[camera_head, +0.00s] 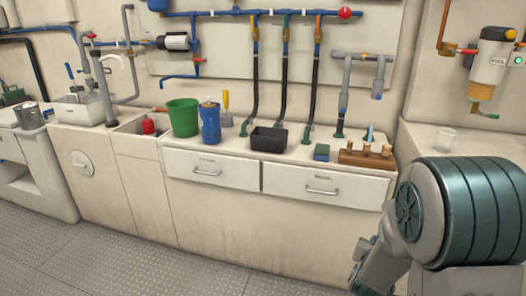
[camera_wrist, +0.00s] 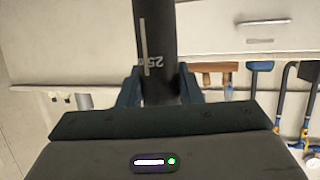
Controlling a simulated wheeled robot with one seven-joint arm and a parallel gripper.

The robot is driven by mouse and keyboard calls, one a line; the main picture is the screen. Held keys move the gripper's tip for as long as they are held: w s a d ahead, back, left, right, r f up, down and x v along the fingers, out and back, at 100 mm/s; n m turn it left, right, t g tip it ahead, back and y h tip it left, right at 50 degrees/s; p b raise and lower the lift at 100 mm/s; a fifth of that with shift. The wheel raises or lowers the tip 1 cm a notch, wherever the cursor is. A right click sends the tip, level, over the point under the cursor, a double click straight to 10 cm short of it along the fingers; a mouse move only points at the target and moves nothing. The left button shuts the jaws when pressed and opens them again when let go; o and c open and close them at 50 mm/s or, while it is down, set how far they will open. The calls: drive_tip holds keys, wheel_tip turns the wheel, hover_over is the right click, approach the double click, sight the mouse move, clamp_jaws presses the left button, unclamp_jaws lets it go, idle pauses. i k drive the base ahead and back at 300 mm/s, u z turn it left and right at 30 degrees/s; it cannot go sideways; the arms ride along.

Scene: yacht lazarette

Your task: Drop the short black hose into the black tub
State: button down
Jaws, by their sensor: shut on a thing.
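The short black hose (camera_wrist: 157,40) is a dark cylinder with a pale stripe and the number 25 on it. In the wrist view it stands out between the blue fingers of my gripper (camera_wrist: 160,88), which is shut on it. Its far end runs out of the top of that view. The black tub (camera_head: 268,144) sits on the counter in the head view, right of a blue bottle. My arm is at the lower right of the head view, well apart from the tub; the gripper and held hose do not show there.
A green bucket (camera_head: 183,117) and blue bottle (camera_head: 210,123) stand left of the tub. The floor (camera_head: 150,262) before the cabinets is clear.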

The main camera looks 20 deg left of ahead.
sight(274, 147)
drive_tip(key=u, duration=0.45)
drive_tip(key=i, duration=0.45)
drive_tip(key=u, duration=0.35)
